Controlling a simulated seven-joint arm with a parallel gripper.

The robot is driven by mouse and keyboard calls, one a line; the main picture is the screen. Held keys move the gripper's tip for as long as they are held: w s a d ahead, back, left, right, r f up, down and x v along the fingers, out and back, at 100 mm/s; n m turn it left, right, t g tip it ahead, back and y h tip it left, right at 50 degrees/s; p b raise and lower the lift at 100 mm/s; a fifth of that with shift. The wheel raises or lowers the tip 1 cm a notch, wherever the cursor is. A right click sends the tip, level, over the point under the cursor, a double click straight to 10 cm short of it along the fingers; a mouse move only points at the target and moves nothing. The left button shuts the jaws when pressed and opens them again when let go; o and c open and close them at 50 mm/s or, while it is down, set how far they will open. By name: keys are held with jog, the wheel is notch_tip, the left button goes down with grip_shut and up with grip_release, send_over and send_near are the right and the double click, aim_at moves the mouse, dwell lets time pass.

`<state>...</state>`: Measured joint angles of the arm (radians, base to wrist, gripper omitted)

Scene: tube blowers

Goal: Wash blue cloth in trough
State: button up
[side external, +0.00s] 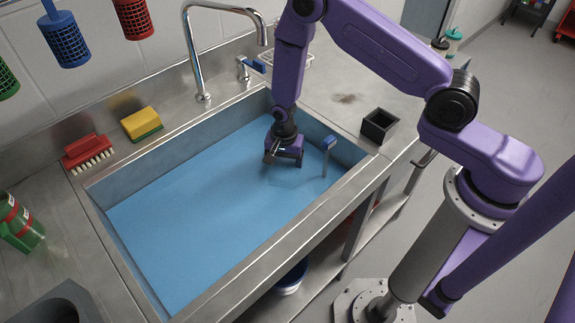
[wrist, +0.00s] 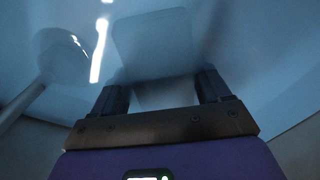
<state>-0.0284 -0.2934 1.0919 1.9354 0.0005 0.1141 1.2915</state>
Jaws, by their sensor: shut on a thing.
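The trough (side external: 320,206) is a steel basin, and a smooth blue, water-like surface (side external: 200,220) fills its floor area. My gripper (side external: 284,161) is down inside its far right part, at that surface. In the wrist view my gripper (wrist: 163,95) has its fingers on either side of a pale blue-grey piece (wrist: 165,97), which looks like the blue cloth and is held. A faint outline shows around the gripper in the side view; how far the cloth spreads there cannot be told.
A blue-topped upright rod (side external: 326,158) stands in the trough close right of my gripper. A tap (side external: 192,50) arches over the back edge. A yellow sponge (side external: 141,122), red brush (side external: 87,150) and black square cup (side external: 379,125) sit on the rim and counter. The trough's left side is clear.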

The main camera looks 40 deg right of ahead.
aim_at(284, 164)
jog(key=shift+d, duration=0.1)
jog(key=shift+d, duration=0.5)
jog(key=shift+a, duration=0.15)
jog(key=shift+a, duration=0.5)
dwell(0.3)
notch_tip(284, 164, up, 18)
jog(key=shift+r, duration=0.2)
dwell(2.0)
